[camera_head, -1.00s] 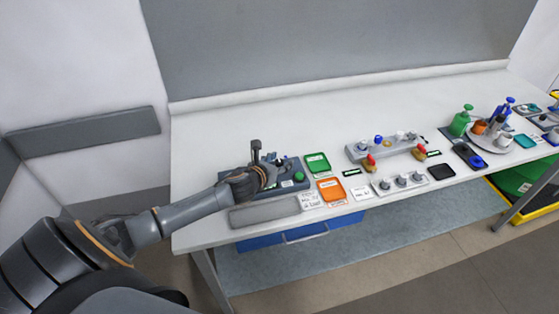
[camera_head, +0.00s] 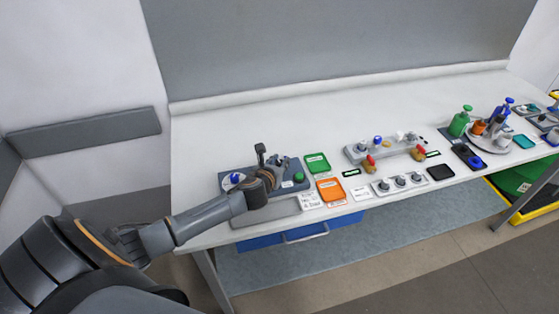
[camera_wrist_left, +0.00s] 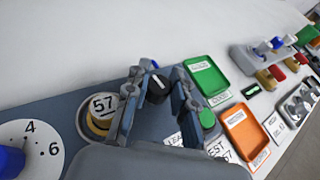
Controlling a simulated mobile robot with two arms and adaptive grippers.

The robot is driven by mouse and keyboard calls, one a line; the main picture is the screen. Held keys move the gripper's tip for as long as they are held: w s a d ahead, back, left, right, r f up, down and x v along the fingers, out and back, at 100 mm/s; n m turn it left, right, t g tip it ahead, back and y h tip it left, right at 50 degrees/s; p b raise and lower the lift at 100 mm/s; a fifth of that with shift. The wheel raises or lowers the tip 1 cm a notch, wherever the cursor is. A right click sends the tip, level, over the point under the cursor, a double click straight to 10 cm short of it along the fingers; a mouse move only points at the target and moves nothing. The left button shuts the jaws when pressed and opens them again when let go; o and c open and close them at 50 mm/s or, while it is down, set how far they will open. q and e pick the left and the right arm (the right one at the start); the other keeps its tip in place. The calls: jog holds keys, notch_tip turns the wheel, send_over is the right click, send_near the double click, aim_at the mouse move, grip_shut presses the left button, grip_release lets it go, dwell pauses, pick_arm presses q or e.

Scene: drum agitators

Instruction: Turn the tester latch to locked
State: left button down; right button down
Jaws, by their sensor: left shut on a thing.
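The tester is a blue-grey box (camera_head: 226,187) at the left end of the bench. It has a blue dial knob (camera_head: 234,178) on its left and a green button (camera_head: 299,177) on its right. In the left wrist view a black knob-like latch (camera_wrist_left: 158,88) with a pale mark stands between the fingers of my left gripper (camera_wrist_left: 158,92). The left gripper (camera_head: 284,166) is shut on this latch and hides it in the head view. I cannot read its lock position. My right gripper is out of view.
A round gauge reading 57 (camera_wrist_left: 101,112) lies just left of the fingers. A green tray (camera_head: 317,162) and an orange tray (camera_head: 330,190) lie right of the tester. A grey fixture with red and yellow handles (camera_head: 364,151) stands farther right. The back of the bench is clear.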

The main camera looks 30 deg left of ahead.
pick_arm(q)
jog(key=n+g+y+p, duration=0.1)
jog(key=n+y, duration=0.1)
jog(key=shift+d+r+n+y, duration=0.1)
jog(key=shift+n+y, duration=0.3)
jog(key=n+g+y, duration=0.2)
jog(key=shift+n+y, duration=0.3)
jog(key=shift+n, duration=0.1)
jog(key=shift+n+g+y, duration=0.7)
jog(key=shift+n+g, duration=0.1)
jog(key=shift+g, duration=0.1)
jog(key=shift+f+n+g+y, duration=0.2)
jog(key=shift+n+g+y, duration=0.4)
jog(key=shift+n+g, duration=0.3)
jog(key=n+g+y+b, duration=0.1)
jog(key=n+g+b, duration=0.1)
jog(key=g, duration=0.1)
jog(key=shift+f+n, duration=0.1)
jog(key=shift+n, duration=0.3)
jog(key=n+g+b, duration=0.2)
jog(key=b, duration=0.1)
jog(key=shift+y, duration=0.4)
jog(key=shift+n+g+b, duration=1.1)
jog(key=shift+g+b, duration=0.25)
jog(key=shift+g, duration=0.05)
